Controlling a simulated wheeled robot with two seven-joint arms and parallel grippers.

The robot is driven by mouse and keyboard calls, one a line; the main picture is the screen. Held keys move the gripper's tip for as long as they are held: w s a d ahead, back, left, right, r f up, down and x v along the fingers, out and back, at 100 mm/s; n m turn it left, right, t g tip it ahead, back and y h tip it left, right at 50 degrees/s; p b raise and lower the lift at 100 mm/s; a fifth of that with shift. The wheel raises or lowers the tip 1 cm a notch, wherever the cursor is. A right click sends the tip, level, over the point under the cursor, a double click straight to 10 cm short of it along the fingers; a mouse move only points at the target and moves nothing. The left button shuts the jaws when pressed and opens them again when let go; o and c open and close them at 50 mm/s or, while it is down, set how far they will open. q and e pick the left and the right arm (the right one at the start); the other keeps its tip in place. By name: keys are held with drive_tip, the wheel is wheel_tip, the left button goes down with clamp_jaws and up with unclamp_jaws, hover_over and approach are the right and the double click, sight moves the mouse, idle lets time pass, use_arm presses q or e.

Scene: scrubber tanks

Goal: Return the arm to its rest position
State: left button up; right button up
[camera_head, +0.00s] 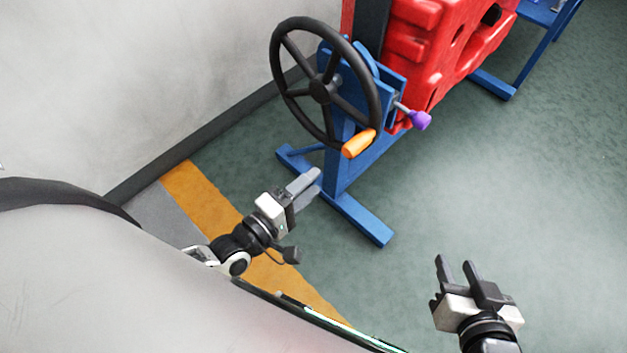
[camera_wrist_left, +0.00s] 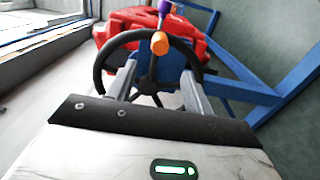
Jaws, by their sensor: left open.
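My left gripper (camera_head: 307,187) is in front of the blue stand, below the black handwheel (camera_head: 319,90) in the head view. An orange handle (camera_head: 359,143) sits on the wheel's lower rim in the head view. My right gripper (camera_head: 457,272) is at the lower right over the floor, its two fingers apart with nothing between them.
The blue stand (camera_head: 366,218) carries the wheel and a red tank (camera_head: 417,45). A purple knob (camera_head: 420,120) sticks out beside the wheel. A pale wall (camera_head: 150,80) rises at the left. Green floor (camera_head: 540,170) is clear at the right.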

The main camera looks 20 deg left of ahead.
drive_tip(key=shift+w+r, duration=0.1)
drive_tip(key=shift+r, duration=0.05)
idle(0.4)
use_arm(q)
drive_tip(key=s+d+r+m+g, duration=0.1)
drive_tip(key=s+d+m+g, duration=0.1)
drive_tip(key=d+m+g, duration=0.6)
drive_tip(key=s+a+r+m+g+y, duration=0.2)
drive_tip(key=s+a+m+g+y, duration=0.15)
drive_tip(key=s+a, duration=0.2)
drive_tip(key=s+a+r+m+g+y, duration=0.25)
drive_tip(key=s+a+m, duration=0.2)
drive_tip(key=a, duration=0.25)
drive_tip(key=w+d+t+h+p, duration=0.3)
drive_tip(key=w+d+t, duration=0.3)
drive_tip(key=t, duration=0.1)
drive_tip(key=shift+w+d+f+t+p, duration=0.15)
drive_tip(key=shift+d+f+t+p, duration=0.1)
drive_tip(key=shift+d+t+p, duration=0.15)
use_arm(e)
drive_tip(key=shift+d+r+g, duration=0.25)
drive_tip(key=shift+r+g, duration=0.05)
drive_tip(key=shift+r, duration=0.3)
